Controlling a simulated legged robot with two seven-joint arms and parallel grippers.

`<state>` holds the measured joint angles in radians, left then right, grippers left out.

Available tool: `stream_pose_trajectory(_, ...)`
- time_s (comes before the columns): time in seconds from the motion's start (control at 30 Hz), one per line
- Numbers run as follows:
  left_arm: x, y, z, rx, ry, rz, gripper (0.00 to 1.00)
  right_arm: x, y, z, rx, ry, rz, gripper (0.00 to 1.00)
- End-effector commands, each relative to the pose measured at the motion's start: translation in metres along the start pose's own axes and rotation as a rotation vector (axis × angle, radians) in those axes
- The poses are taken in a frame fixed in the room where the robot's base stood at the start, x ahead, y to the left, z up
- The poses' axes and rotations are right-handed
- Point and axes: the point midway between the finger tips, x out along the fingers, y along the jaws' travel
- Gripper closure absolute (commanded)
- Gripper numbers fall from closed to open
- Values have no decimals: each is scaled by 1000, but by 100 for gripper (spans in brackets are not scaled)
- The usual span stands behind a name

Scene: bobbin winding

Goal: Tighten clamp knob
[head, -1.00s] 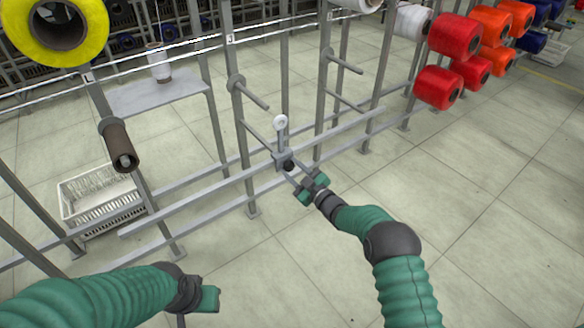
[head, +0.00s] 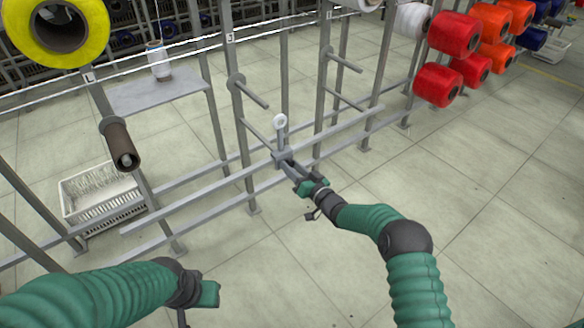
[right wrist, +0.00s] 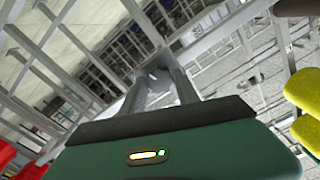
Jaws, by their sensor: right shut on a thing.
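A grey clamp (head: 280,158) sits on the upper horizontal rail of the rack, with an upright ringed guide (head: 280,123) rising from it. My right gripper (head: 290,163) is shut on the clamp knob at the front of the clamp. The fingers hide most of the knob in the head view. In the right wrist view the two fingers of the right gripper (right wrist: 158,78) converge at the clamp, and the knob is hard to make out between them. My left gripper (head: 207,293) hangs at the lower left, away from the rack, and its finger opening is not clear.
The rack's horizontal rails (head: 205,192) and upright posts (head: 238,120) stand around the clamp, with bare pegs (head: 252,94) sticking out. A yellow bobbin (head: 95,28), a brown tube (head: 121,147) and a white basket (head: 97,200) are at left. Red bobbins (head: 438,86) hang at right. The floor in front is clear.

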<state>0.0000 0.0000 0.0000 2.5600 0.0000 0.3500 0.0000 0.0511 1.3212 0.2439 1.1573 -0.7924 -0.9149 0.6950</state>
Motion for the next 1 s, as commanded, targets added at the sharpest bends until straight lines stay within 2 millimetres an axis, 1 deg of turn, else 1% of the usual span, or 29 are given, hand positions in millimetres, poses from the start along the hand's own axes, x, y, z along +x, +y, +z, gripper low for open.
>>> stream_pose_trajectory(0.03,1,0,0,0,0,0,64,-2,3,10,37,-18,7,100)
stream_pose_trajectory(0.2,1,0,0,0,0,0,64,-3,4,10,145,-18,9,100)
stream_pose_trajectory(0.4,1,0,0,0,0,0,64,-3,3,10,226,-18,9,100)
stream_pose_trajectory(0.6,1,0,0,0,0,0,64,-2,3,10,261,-18,9,100)
stream_pose_trajectory(1.0,1,0,0,0,0,0,64,-3,4,10,266,-18,10,100)
